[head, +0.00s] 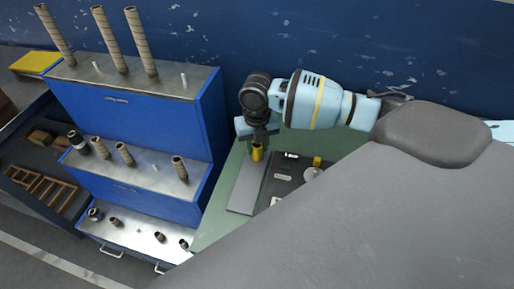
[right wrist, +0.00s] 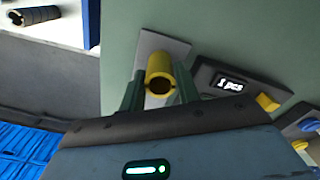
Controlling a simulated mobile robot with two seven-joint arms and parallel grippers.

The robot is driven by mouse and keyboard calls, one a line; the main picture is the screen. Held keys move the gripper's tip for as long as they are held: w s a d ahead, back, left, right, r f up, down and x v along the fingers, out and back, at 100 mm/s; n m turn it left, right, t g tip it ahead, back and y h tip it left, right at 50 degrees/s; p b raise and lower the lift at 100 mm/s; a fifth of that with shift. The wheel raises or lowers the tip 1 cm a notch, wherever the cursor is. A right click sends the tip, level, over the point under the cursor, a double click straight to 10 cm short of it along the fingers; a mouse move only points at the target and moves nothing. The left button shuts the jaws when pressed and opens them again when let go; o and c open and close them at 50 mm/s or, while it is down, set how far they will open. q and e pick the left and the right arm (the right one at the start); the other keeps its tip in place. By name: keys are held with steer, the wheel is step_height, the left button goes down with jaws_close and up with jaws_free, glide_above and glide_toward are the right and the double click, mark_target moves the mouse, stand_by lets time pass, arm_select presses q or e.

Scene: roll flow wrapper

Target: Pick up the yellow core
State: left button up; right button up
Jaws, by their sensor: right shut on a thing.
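The yellow core (right wrist: 160,66) is a short hollow tube. In the right wrist view it sits between the two dark green fingers of my right gripper (right wrist: 160,92), which is shut on it. In the head view the yellow core (head: 257,153) shows just below my right gripper (head: 259,143), over the grey plate (head: 246,189) on the green surface. I cannot tell whether the core touches the plate. My left gripper is not in view.
A blue stepped cabinet (head: 132,131) with several brown tubes stands to the left. A dark device with a small display reading "1 pcs" (right wrist: 230,86) and a yellow button (right wrist: 267,102) is beside the plate. A blue wall (head: 330,40) runs behind.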

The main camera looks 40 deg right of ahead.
mark_target(253, 148)
steer(key=shift+c, duration=0.6)
